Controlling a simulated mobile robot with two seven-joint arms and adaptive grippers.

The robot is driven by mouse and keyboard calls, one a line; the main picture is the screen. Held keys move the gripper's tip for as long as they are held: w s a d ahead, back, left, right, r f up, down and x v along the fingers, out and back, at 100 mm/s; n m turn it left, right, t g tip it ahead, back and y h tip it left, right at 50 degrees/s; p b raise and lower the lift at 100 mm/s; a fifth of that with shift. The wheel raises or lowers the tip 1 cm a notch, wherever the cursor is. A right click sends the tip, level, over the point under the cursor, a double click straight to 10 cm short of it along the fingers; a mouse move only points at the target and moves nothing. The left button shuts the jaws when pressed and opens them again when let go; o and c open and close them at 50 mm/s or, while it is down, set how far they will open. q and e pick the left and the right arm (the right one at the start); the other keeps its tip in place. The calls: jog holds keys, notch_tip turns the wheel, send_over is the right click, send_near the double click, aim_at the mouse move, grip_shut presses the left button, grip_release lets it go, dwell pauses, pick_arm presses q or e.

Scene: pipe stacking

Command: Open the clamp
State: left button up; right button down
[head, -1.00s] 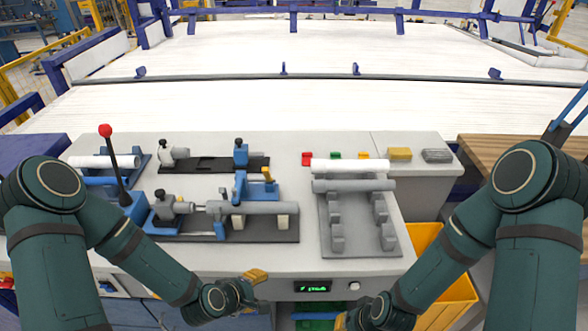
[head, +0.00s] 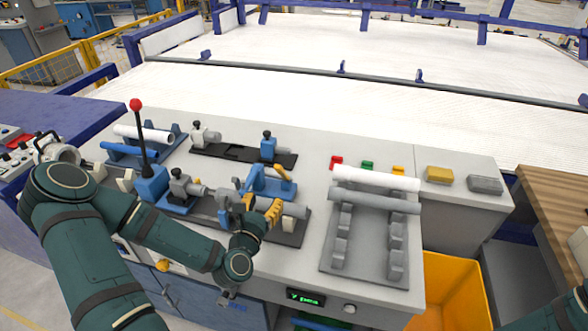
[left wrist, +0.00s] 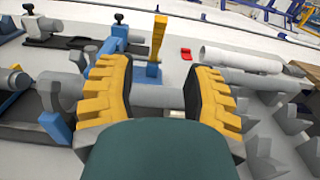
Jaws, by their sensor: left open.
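The clamp (head: 262,182) is a blue bracket over a grey pipe (head: 293,209) in the fixture on the workbench. Its orange-yellow handle (head: 281,172) sticks out to the right. In the left wrist view the handle (left wrist: 157,45) stands upright ahead of the gap between my fingers, beside the blue clamp body (left wrist: 109,45). My left gripper (head: 262,206) is open, with its yellow-padded fingers just in front of the clamp in the head view. The grey pipe (left wrist: 158,97) crosses behind the finger gap. I cannot tell whether a finger touches anything. My right gripper is out of view.
A black lever with a red knob (head: 135,105) stands left of the clamp. A rack (head: 370,262) with a grey and a white pipe (head: 375,179) is to the right. Yellow (head: 440,174) and grey (head: 485,184) blocks lie at the back right.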

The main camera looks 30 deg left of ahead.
aim_at(278, 171)
pick_arm(q)
jog(key=b+x, duration=0.5)
jog(key=x, duration=0.8)
jog(key=shift+w+a+b, duration=0.1)
jog(key=shift+w+b, duration=0.25)
grip_shut()
